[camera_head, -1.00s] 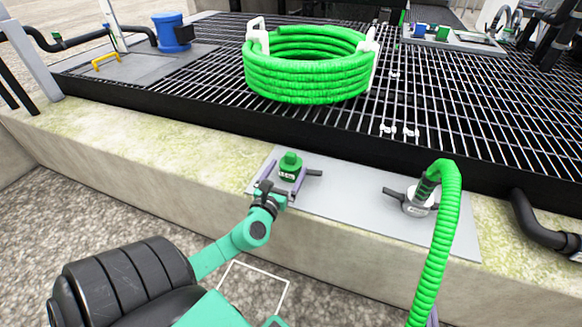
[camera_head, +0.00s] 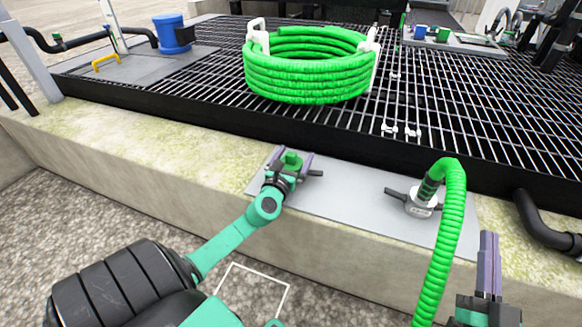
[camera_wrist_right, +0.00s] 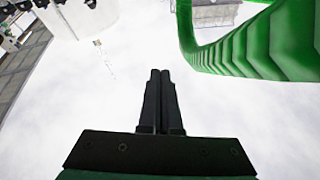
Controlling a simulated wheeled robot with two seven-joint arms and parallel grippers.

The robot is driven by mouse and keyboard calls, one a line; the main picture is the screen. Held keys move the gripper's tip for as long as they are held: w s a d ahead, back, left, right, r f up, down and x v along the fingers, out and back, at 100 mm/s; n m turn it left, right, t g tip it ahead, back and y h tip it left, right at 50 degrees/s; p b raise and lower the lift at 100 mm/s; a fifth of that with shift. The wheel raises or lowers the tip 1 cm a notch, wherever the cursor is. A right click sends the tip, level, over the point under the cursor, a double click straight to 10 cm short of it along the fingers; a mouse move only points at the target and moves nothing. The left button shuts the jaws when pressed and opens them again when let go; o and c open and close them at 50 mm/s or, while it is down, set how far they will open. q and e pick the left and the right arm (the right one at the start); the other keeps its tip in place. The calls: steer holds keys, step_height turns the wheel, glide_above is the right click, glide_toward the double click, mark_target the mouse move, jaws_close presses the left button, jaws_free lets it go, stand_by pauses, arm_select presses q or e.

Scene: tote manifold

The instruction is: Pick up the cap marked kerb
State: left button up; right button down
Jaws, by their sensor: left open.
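A green cap (camera_head: 291,159) sits on the left end of a grey plate on the concrete ledge. Its white label is hidden behind my left gripper, so I cannot read a marking now. My left gripper (camera_head: 290,165) is open, with one finger on each side of the cap. I cannot tell whether the fingers touch it. My right gripper (camera_head: 489,248) is at the lower right, its fingers together and pointing up, with nothing between them. It also shows in the right wrist view (camera_wrist_right: 160,76).
A green hose (camera_head: 449,225) rises from a fitting (camera_head: 419,203) on the grey plate (camera_head: 345,208), left of my right gripper. Behind the ledge, a coiled green hose (camera_head: 306,75) lies on black grating. A blue container (camera_head: 174,33) stands far left. The plate between cap and fitting is clear.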

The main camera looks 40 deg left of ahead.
arm_select(q)
steer(key=c, duration=1.3)
steer(key=shift+c, duration=0.2)
steer(key=shift+r, duration=0.1)
